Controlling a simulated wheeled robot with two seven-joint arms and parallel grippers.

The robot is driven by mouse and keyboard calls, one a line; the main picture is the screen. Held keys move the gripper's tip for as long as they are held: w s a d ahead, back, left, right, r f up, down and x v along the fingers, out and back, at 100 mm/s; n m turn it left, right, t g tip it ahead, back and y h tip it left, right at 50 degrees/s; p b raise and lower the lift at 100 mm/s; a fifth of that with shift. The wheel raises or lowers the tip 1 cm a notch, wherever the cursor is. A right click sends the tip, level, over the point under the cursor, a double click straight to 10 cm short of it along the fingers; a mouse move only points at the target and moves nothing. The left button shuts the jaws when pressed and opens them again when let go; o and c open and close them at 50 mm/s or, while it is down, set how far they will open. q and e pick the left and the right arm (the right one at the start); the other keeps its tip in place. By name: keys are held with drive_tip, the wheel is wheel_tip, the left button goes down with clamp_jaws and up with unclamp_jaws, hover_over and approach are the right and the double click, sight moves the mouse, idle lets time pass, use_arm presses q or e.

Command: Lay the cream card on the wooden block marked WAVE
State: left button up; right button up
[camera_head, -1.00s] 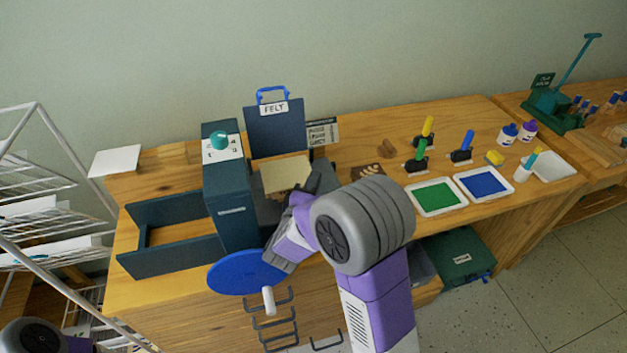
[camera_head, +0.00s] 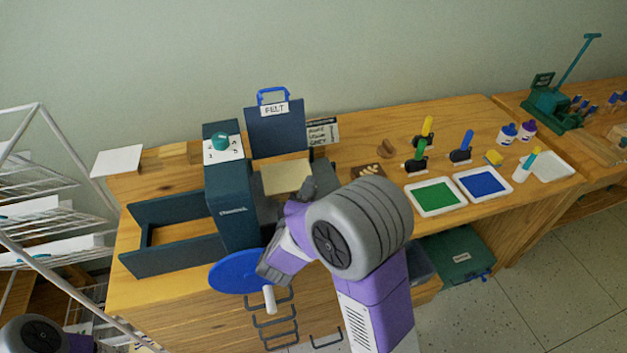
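The cream card (camera_head: 286,177) lies in the dark press-like machine (camera_head: 232,190), in front of the upright panel labelled FELT (camera_head: 274,132). A dark brown block (camera_head: 368,172) with a pale pattern lies on the table to the right of the card, partly behind my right arm. I cannot read the word WAVE on it. My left gripper is out of view.
A blue disc-shaped wheel (camera_head: 240,272) with a pale handle sticks out in front of the machine. Green (camera_head: 434,195) and blue (camera_head: 483,183) ink trays stand right of the block. A white wire rack (camera_head: 40,190) is at the left.

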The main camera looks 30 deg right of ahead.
drive_tip(key=v, duration=0.4)
drive_tip(key=shift+r+p, duration=0.1)
drive_tip(key=shift+p, duration=0.25)
